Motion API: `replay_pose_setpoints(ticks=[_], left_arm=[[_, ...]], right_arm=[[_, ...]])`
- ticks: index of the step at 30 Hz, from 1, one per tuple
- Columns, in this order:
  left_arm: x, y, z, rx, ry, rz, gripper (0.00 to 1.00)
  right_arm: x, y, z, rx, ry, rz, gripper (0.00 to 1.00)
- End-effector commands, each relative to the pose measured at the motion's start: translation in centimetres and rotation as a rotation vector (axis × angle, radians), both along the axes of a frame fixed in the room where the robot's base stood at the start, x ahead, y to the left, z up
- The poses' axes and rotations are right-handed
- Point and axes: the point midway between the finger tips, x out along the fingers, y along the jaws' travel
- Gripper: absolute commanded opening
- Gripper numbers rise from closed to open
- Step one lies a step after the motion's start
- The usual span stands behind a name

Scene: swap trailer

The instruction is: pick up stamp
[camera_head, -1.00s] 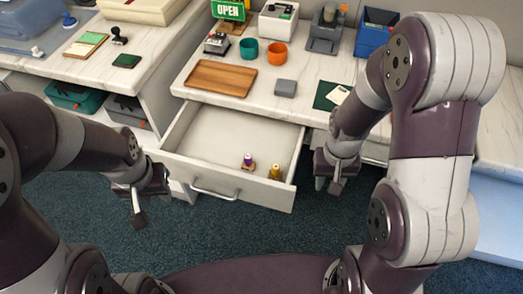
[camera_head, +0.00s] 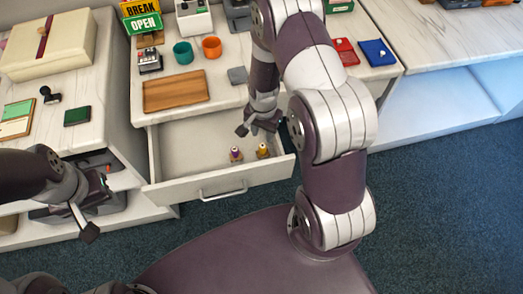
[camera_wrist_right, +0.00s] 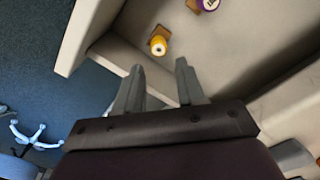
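Two small stamp-like pieces stand in the open drawer (camera_head: 190,145), near its front right corner. One has a purple top (camera_head: 236,154) and one has a yellow top (camera_head: 263,151). The right wrist view also shows the yellow piece (camera_wrist_right: 158,45) just beyond my fingertips and the purple piece (camera_wrist_right: 207,4) at the top edge. My right gripper (camera_wrist_right: 158,75) is open and empty, above the drawer's right side. A black stamp (camera_head: 49,96) stands on the left counter. My left gripper (camera_head: 87,222) hangs at the left, away from the drawer; its finger gap is unclear.
The drawer's front panel with its handle (camera_head: 223,193) and side walls enclose the pieces. A wooden tray (camera_head: 176,91), teal cup (camera_head: 183,52) and orange cup (camera_head: 211,47) stand on the counter behind. A dark green pad (camera_head: 77,116) lies near the black stamp.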

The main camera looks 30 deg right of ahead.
Motion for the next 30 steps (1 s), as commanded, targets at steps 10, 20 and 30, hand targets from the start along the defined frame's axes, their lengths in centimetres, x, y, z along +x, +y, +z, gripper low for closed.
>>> replay_pose_setpoints(ticks=[10, 20, 30], left_arm=[[0.0, 0.0, -0.5, 0.000, 0.000, 0.000, 0.38], [0.0, 0.0, -0.7, 0.000, 0.000, 0.000, 0.38], [0.0, 0.0, -0.7, 0.000, 0.000, 0.000, 0.38]], right_arm=[[-0.5, 0.1, -5.6, 0.001, 0.004, 0.002, 0.39], [-0.4, 0.1, -7.9, 0.000, -0.001, 0.003, 0.39], [-0.4, 0.1, -7.8, 0.000, 0.000, 0.003, 0.00]])
